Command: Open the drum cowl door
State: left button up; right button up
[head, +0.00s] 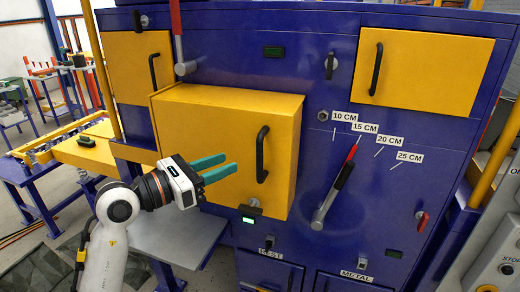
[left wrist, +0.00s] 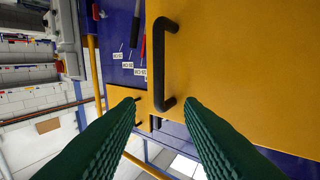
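The drum cowl door (head: 225,125) is the large yellow box-shaped front in the middle of the blue machine in the head view. It stands out from the machine face and looks closed. Its upright black handle (head: 262,154) is near its right edge. My left gripper (head: 231,162) is open and empty in front of the door, left of the handle in the head view. In the left wrist view the black handle (left wrist: 159,65) lies ahead, its near end between the two green fingertips (left wrist: 160,101) in the picture. No contact shows. My right gripper is not in view.
A latch with a green-lit display (head: 250,212) sits below the door. A red-tipped lever (head: 335,185) and centimetre labels (head: 365,127) are to the right. Smaller yellow doors are at upper left (head: 135,65) and upper right (head: 422,70). A yellow post (head: 101,70) stands at left.

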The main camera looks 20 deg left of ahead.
aim_at(257, 152)
pick_arm(q)
jog(key=p+x, duration=0.2)
jog(key=x, duration=0.8)
jog(key=shift+w+d+p, duration=0.1)
jog(key=shift+p, duration=0.25)
grip_shut()
